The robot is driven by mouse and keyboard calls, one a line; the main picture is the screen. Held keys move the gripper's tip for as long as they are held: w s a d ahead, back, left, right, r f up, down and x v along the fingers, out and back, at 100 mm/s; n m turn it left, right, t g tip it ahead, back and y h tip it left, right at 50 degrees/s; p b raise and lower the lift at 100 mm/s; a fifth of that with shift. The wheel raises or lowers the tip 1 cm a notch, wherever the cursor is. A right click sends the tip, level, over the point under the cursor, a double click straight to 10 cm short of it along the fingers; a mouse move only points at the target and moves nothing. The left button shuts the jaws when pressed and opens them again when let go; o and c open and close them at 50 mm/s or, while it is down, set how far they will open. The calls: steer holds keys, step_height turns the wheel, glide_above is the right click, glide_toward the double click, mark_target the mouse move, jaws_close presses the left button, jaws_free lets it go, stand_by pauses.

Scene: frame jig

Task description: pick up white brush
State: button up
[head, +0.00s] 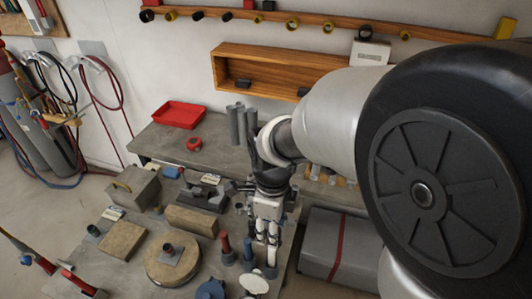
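My gripper (270,258) points down over the right part of the workbench (125,270). Its fingers are small and close together in this view, and I cannot tell whether they are open or shut on something. No white brush can be made out for certain. A pale rounded piece (254,284) lies just below and left of the fingers, but I cannot tell if it is the brush. A small white item (211,178) lies further back, and another (114,213) lies at the left. My arm hides much of the right side.
Red-handled and blue-handled tools (226,246) stand upright close left of my gripper. A round wooden block (158,275) and wooden blocks (192,220) crowd the bench. A red tray (180,114) is at the back. A grey case with a red strap (338,245) is at the right.

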mark_target(272, 257)
step_height(272, 257, down, 16)
steer(key=b, duration=0.5)
steer(key=shift+w+d+b, duration=0.1)
steer(key=shift+d+b, duration=0.05)
steer(key=shift+b, duration=0.2)
steer(key=shift+c, duration=0.2)
jaws_close()
